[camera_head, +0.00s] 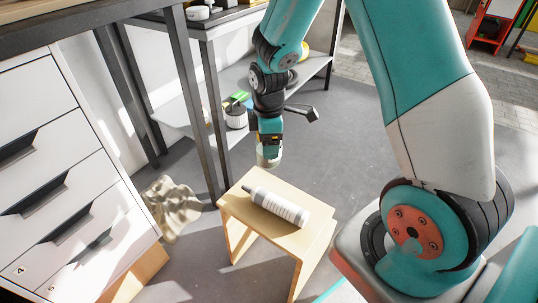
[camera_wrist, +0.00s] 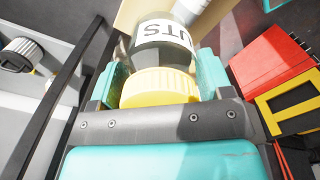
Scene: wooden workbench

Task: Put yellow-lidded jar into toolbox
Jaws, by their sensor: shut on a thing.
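The yellow-lidded jar (camera_wrist: 160,88) is in my gripper (camera_wrist: 160,76), with a finger on each side of its lid. Its body is clear with a white label, partly cut off, reading "UTS". In the head view the jar (camera_head: 268,159) hangs below my gripper (camera_head: 269,146), in the air beyond the small wooden stool. A red box (camera_wrist: 268,62) with a yellow and black part (camera_wrist: 290,103) lies to the right in the wrist view. It may be the toolbox, but I cannot tell for sure. It does not show clearly in the head view.
The wooden stool (camera_head: 237,204) bears a white tube (camera_head: 278,206) lying on its side. A shelf (camera_head: 176,116) under the bench holds a canister (camera_head: 236,117). White drawers (camera_head: 75,190) stand at left, with a crumpled beige cloth (camera_head: 172,207) beside them. Dark table legs stand near my gripper.

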